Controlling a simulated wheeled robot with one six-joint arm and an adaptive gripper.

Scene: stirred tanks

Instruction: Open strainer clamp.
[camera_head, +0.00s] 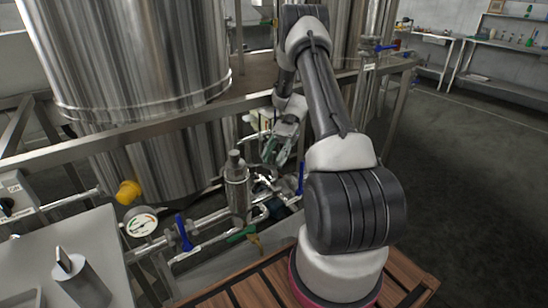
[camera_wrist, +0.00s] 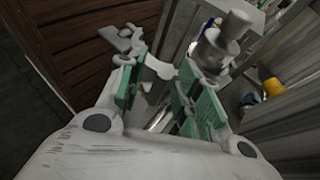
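The strainer (camera_head: 236,188) is an upright metal cylinder with a narrower top, set in the pipework in front of the large tank. In the wrist view a metal cylinder with a stepped top (camera_wrist: 217,48), probably the strainer, stands beyond the right finger. My gripper (camera_head: 275,158) is just right of the strainer in the head view, pointing down. In the wrist view its green-padded fingers (camera_wrist: 165,95) stand apart, with pale metal parts showing between or below them. A light grey fitting (camera_wrist: 124,40) lies beyond the left finger. I cannot clearly make out the clamp or any contact.
Pipes with blue-handled valves (camera_head: 184,232) and a gauge (camera_head: 141,222) run beside the strainer. A yellow knob (camera_head: 128,192) sits near the tank (camera_head: 140,80). A grey tabletop (camera_head: 40,260) fills the lower left.

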